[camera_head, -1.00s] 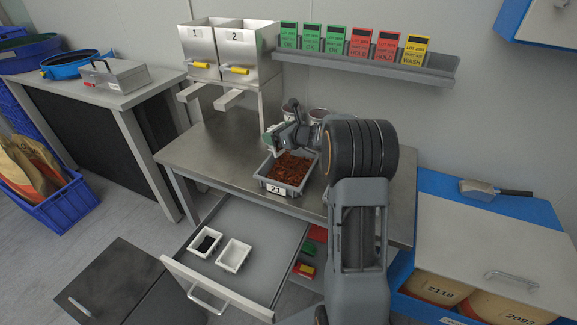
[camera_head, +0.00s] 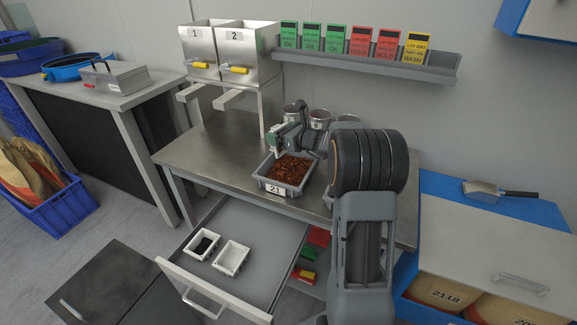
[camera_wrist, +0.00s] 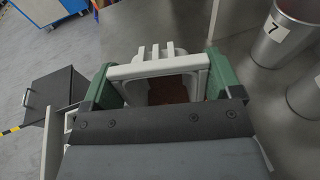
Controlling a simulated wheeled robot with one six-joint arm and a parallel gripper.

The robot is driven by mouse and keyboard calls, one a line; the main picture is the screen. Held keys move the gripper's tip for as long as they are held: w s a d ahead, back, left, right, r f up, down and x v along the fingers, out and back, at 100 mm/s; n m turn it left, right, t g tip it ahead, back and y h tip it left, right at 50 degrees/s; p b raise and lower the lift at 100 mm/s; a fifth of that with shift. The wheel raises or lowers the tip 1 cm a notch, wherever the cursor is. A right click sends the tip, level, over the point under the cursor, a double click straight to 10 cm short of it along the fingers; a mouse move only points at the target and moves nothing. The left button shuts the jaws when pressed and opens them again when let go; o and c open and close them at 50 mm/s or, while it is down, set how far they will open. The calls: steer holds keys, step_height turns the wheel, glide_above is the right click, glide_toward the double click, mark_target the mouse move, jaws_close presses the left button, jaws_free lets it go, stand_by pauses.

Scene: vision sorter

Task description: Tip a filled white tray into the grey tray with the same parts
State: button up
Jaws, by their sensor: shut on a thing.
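My gripper (camera_wrist: 158,78) is shut on a white tray (camera_wrist: 155,69), whose pale rim lies between the green fingers in the wrist view. In the head view my gripper (camera_head: 287,138) is above the back of a grey tray (camera_head: 292,195) labelled 21, which is filled with reddish-brown parts. The held tray's tilt and contents are mostly hidden. Two more white trays lie in the open drawer: one with dark parts (camera_head: 191,246) and one that looks empty (camera_head: 246,262).
Metal cups (camera_head: 319,117) stand behind my gripper, one marked 7 (camera_wrist: 283,35) in the wrist view. Hoppers 1 and 2 (camera_head: 237,50) stand at the back left. The left of the steel table (camera_head: 205,150) is clear. The drawer (camera_head: 265,235) juts out below.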

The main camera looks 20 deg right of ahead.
steer(key=shift+s+d+t+y+b, duration=0.35)
steer(key=shift+s+t+b, duration=0.35)
steer(key=shift+b, duration=1.9)
steer(key=shift+s+d+t+y+b, duration=0.2)
steer(key=shift+s+t+y+b, duration=0.5)
steer(key=shift+b, duration=1.9)
steer(key=shift+w+r+h, duration=0.15)
steer(key=shift+w+h, duration=0.1)
